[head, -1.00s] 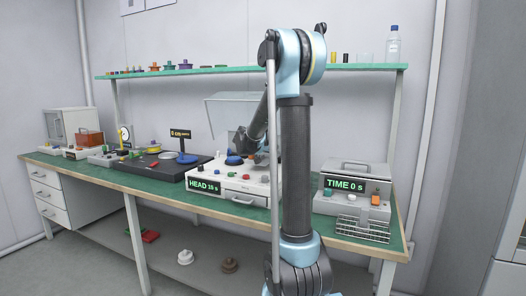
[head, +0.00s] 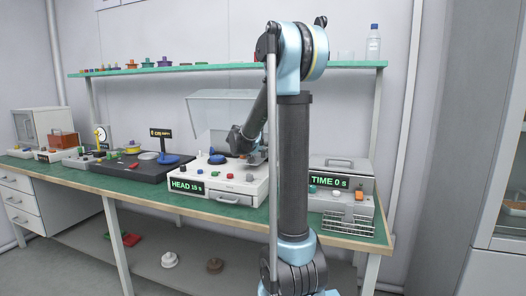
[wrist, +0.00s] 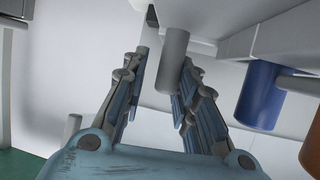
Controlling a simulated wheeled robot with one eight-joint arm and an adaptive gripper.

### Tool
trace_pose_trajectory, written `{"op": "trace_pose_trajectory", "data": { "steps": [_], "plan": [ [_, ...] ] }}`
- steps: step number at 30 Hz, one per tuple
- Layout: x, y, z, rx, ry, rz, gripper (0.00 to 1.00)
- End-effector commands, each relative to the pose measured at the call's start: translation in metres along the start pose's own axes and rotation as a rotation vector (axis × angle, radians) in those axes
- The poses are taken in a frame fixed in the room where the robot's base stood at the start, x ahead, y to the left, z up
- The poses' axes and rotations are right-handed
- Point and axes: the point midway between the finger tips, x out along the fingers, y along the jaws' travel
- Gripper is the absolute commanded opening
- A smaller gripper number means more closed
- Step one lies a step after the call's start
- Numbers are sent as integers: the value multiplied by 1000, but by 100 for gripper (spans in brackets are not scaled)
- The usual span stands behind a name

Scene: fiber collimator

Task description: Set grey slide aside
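My gripper (wrist: 165,75) has its two fingers well apart in the wrist view. A grey cylinder (wrist: 174,55) shows between them, close to the right finger, with a narrow gap on the left finger's side. I cannot tell whether this cylinder is the grey slide or part of a fixture. In the head view my gripper is largely hidden behind my own arm, near the right part of the white unit (head: 222,186) marked HEAD. I cannot clearly pick out a grey slide there.
A blue cylinder (wrist: 262,95) and a brown one (wrist: 312,150) stand right of my gripper in the wrist view. The grey TIME unit (head: 340,180) with a wire basket (head: 347,222) is on the green bench (head: 150,188). A shelf (head: 200,68) runs above.

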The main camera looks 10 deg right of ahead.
Motion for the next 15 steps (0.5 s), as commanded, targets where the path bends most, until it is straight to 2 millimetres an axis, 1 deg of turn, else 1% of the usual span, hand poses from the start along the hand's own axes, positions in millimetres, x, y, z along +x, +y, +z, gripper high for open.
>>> {"op": "trace_pose_trajectory", "data": {
  "steps": [9,11,15],
  "plan": [
    [-4,-3,0,-1,0,-5,26],
    [-8,-3,0,-2,0,-6,26],
    [-24,-3,0,-2,0,-7,26]
  ]
}}
